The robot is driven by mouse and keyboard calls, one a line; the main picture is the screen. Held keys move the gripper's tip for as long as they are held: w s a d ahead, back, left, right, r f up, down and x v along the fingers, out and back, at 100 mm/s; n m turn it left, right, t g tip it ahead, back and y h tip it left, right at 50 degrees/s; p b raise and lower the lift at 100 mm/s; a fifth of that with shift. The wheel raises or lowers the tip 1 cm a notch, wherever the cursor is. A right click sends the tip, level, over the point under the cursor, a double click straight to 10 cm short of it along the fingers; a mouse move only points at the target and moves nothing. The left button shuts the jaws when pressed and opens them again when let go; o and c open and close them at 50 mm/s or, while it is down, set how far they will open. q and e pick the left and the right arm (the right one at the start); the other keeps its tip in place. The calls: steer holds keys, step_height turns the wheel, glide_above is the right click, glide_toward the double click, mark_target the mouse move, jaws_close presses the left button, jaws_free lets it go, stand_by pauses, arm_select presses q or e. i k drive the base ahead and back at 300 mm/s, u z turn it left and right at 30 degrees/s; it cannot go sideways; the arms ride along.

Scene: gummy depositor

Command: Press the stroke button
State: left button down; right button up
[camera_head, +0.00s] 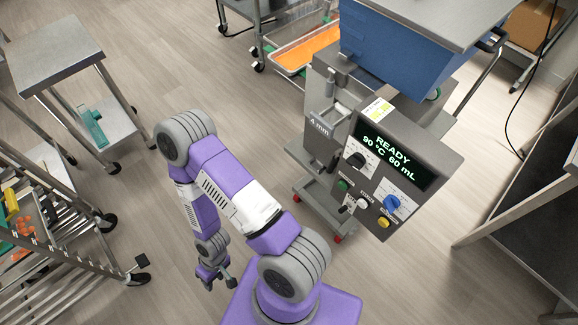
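The depositor's control panel (410,150) faces me right of centre. Its display (392,155) reads READY, 90 °C, 60 mL. Below the display are a black knob (356,160), a blue knob (391,202), a green button (343,185), a yellow button (383,222) and a pale button (362,203). The small labels are too blurred to tell which one is the stroke button. My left gripper is out of view.
A tray with orange contents (308,48) stands behind. A steel table (55,58) and a rack (60,235) stand at left, a dark-topped bench (535,225) at right. Floor (160,265) around my gripper is clear.

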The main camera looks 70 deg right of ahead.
mark_target(341, 185)
steer(key=i, duration=0.75)
steer(key=z, duration=2.65)
